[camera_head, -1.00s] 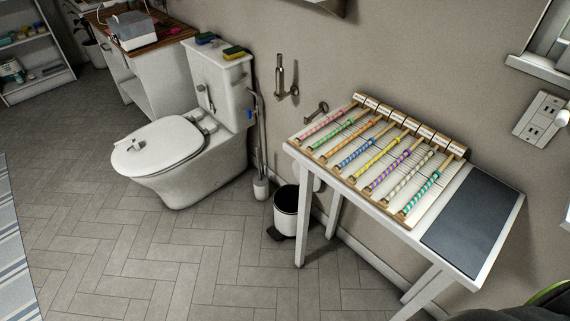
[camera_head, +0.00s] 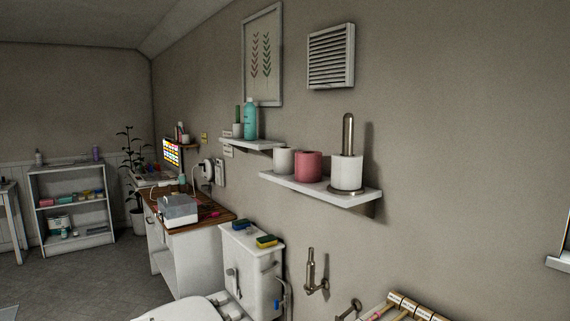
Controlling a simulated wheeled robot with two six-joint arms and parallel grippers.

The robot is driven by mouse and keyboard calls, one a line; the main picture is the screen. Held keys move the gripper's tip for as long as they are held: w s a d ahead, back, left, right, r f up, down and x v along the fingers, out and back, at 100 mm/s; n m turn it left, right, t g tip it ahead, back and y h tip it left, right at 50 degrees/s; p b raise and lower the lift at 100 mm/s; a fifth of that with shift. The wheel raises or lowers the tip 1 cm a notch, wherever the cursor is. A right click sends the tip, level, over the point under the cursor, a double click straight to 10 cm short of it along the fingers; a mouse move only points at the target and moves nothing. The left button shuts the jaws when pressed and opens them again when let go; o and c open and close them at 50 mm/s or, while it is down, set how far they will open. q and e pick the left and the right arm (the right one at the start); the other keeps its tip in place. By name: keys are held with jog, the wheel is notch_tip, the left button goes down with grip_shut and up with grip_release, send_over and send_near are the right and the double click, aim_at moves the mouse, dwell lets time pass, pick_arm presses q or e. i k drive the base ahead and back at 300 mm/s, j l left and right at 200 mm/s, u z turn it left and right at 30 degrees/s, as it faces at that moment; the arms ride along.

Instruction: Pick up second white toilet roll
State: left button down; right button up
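A white toilet roll (camera_head: 284,161) stands upright at the left end of a white wall shelf (camera_head: 322,191). A pink roll (camera_head: 308,166) stands to the right of it. Another white roll (camera_head: 348,173) sits low on an upright metal holder (camera_head: 348,131) at the shelf's right end. Neither of my grippers is in the head view.
The toilet (camera_head: 250,264) is below the shelf, with sponges on its tank. A smaller shelf (camera_head: 252,144) with a teal bottle (camera_head: 251,119) is to the left. A wooden-topped cabinet (camera_head: 215,213) and a white shelf unit (camera_head: 72,207) stand further left. A metal wall holder (camera_head: 312,272) is below.

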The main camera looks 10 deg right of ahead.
aim_at(284, 156)
jog(key=i+j+z, duration=0.35)
jog(key=i+j, duration=0.6)
jog(key=i, duration=0.15)
